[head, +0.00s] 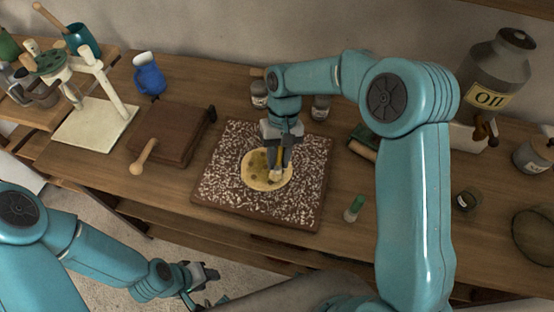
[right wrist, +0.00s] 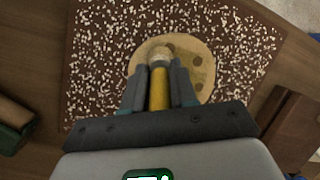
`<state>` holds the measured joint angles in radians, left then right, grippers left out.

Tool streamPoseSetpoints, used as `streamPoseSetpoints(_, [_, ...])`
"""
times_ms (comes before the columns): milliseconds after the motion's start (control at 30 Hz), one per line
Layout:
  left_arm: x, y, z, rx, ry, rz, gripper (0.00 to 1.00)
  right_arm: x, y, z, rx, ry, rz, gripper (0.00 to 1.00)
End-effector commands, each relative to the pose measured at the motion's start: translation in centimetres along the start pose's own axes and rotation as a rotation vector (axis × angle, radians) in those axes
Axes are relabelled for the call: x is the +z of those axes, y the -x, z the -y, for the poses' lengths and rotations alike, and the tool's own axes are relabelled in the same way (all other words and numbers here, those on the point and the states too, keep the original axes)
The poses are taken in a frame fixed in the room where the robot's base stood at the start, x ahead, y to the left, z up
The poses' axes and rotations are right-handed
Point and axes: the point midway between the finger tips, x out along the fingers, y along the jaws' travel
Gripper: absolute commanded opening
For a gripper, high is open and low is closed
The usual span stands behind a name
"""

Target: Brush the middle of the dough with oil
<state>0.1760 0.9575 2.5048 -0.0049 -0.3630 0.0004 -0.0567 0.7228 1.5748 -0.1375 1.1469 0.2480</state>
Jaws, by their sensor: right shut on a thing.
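The dough (head: 251,172) is a flat pale round with darker spots, lying on a brown board (head: 221,189) speckled with white. My right gripper (head: 277,168) is over the dough and shut on a brush. The brush (right wrist: 159,88) has a yellow handle and a pale bristle head, which is over the dough in the right wrist view (right wrist: 201,72). I cannot tell whether the bristles touch it. My left gripper (head: 205,283) is low at the front, off the table edge; its fingers are too small and dark to read. An oil urn (head: 492,72) labelled OIL stands at the back right.
A brown wooden press or box with a handle (head: 172,135) lies left of the board. A blue jug (head: 149,75) and small jars (head: 320,108) stand behind. A green-capped bottle (head: 354,208) and a dark jar (head: 466,201) are to the right.

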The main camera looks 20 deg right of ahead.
Motion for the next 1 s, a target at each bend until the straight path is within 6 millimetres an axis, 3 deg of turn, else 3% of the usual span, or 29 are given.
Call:
streamPoseSetpoints(367, [0.0,0.7,-0.2,0.0,0.0,0.0,0.43,-1.2,0.6,-0.1,0.0,0.002,0.0,0.0])
streamPoseSetpoints(1000, [0.0,1.8,-0.7,0.0,0.0,0.0,0.43,-3.5,0.4,4.4,0.0,0.002,0.0,0.0])
